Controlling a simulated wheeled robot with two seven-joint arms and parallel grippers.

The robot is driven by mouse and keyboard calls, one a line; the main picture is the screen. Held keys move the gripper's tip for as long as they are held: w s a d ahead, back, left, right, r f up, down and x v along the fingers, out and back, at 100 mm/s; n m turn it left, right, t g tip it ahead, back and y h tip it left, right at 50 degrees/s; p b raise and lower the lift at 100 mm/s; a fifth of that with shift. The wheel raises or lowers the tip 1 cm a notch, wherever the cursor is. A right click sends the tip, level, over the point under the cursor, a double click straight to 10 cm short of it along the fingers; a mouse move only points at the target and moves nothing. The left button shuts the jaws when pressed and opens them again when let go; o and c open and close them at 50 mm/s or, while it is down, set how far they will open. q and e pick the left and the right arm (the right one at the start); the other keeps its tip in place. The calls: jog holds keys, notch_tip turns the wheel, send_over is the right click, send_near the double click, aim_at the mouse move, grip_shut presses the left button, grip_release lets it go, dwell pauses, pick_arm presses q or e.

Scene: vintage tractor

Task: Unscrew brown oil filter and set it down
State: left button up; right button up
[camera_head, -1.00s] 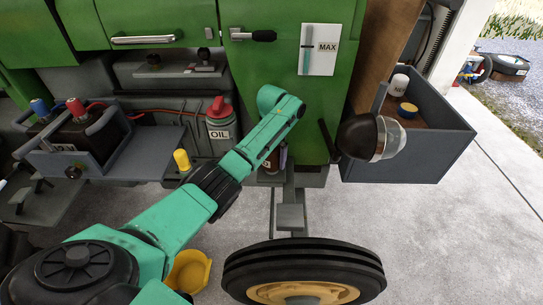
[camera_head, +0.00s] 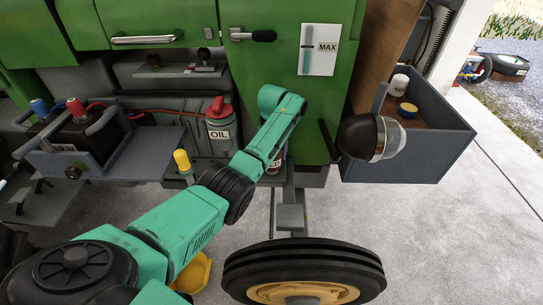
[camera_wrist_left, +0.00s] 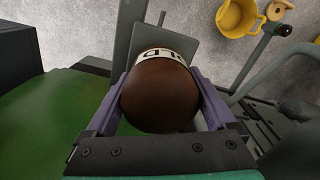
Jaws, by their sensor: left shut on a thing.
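The brown oil filter (camera_wrist_left: 160,95) fills the middle of the left wrist view, its rounded brown end toward the camera and a white lettered label band at its far end. My left gripper (camera_wrist_left: 160,78) is shut on it, one purple-grey finger on each side. In the head view my green left arm covers most of the filter; only a bit of its lettered label (camera_head: 283,157) shows beside the forearm, below the green tractor body (camera_head: 290,95). Whether the filter is still threaded to its mount cannot be told. My right gripper is not in view.
A grey box (camera_head: 430,145) at right holds a white can and a yellow-topped can. A lamp (camera_head: 360,137) stands in front of it. A yellow container (camera_head: 197,272) is on the floor. The front wheel (camera_head: 303,270) is below.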

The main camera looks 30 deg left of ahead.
pick_arm(q)
jog(key=o, duration=0.7)
